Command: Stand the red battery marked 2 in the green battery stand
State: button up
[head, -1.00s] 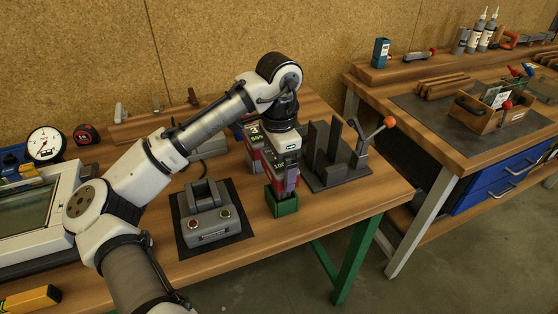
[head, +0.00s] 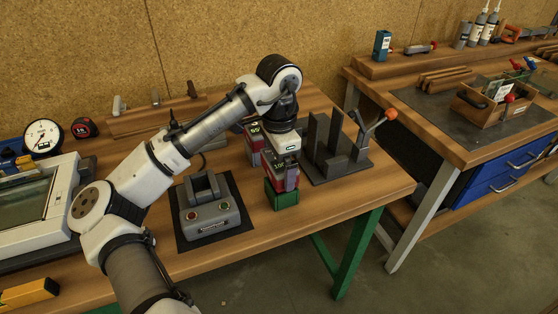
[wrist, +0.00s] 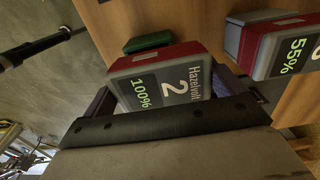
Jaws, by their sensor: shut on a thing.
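The red and grey battery marked 2 (wrist: 172,88), with a green 100% display, is between the fingers of my gripper (wrist: 165,95) in the wrist view. My gripper (head: 284,160) is shut on it from above. In the head view this battery (head: 290,179) is upright over the green battery stand (head: 282,200). Its lower end meets or overlaps the stand in the picture; how deep it sits is hidden. The wrist view shows part of the green stand (wrist: 148,42) past the battery's red lower end.
Another red battery (head: 254,144), showing 55%, stands close behind to the left. A grey fixture with uprights (head: 335,165) and an orange-knobbed lever is at the right. A grey control box (head: 211,215) with buttons is at the left. The table's front edge is near the stand.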

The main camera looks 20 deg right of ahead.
jog(key=shift+f+b, duration=0.35)
jog(key=shift+f, duration=0.45)
jog(key=o, duration=0.8)
notch_tip(320, 180, up, 14)
jog(key=shift+f, duration=0.1)
